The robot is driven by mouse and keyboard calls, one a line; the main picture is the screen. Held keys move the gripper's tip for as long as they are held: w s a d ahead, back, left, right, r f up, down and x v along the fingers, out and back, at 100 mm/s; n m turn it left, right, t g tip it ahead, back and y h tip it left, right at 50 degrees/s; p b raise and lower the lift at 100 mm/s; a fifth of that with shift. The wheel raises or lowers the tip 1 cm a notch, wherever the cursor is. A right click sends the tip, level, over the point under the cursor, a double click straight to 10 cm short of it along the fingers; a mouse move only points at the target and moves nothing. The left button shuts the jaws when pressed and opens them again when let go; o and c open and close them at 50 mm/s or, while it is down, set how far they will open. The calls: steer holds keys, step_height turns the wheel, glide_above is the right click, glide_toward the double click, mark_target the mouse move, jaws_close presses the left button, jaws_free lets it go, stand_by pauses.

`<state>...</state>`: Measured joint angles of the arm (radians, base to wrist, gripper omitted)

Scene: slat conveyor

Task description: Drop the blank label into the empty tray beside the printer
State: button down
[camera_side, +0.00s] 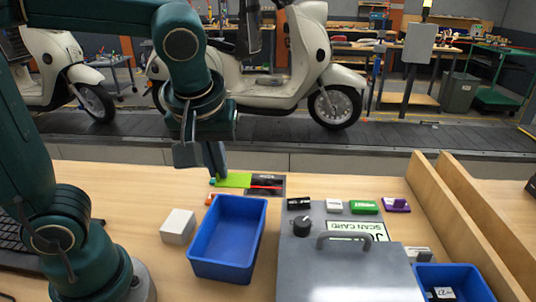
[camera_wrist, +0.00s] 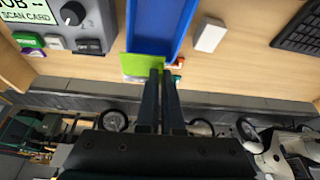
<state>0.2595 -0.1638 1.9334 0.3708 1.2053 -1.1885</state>
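A plain lime-green label-like piece (camera_side: 236,181) is at the front of the work table by the conveyor; no print shows on it. My gripper (camera_side: 222,176) points down at its left end. In the wrist view my gripper's fingers (camera_wrist: 161,73) are close together with a narrow gap, and the lime piece (camera_wrist: 140,66) reaches from their tips to the left. Whether they hold it is unclear. An empty blue tray (camera_side: 262,224) stands nearer the camera, left of the grey printer-like box (camera_side: 345,275); its blue floor shows in the wrist view (camera_wrist: 156,25).
A white block (camera_side: 178,226) stands left of the tray. Small black, white, green and purple pieces (camera_side: 364,207) line the grey box's far edge. A second blue tray (camera_side: 478,285) at right holds a label marked 27. A wooden rail (camera_side: 470,220) bounds the right.

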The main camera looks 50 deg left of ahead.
steer(key=shift+s+d+r, duration=0.1)
steer(key=shift+d+r, duration=0.2)
steer(key=shift+f, duration=2.9)
steer(key=c, duration=1)
jaws_free()
steer(key=shift+d, duration=0.1)
steer(key=v, duration=0.5)
steer(key=shift+r, duration=0.1)
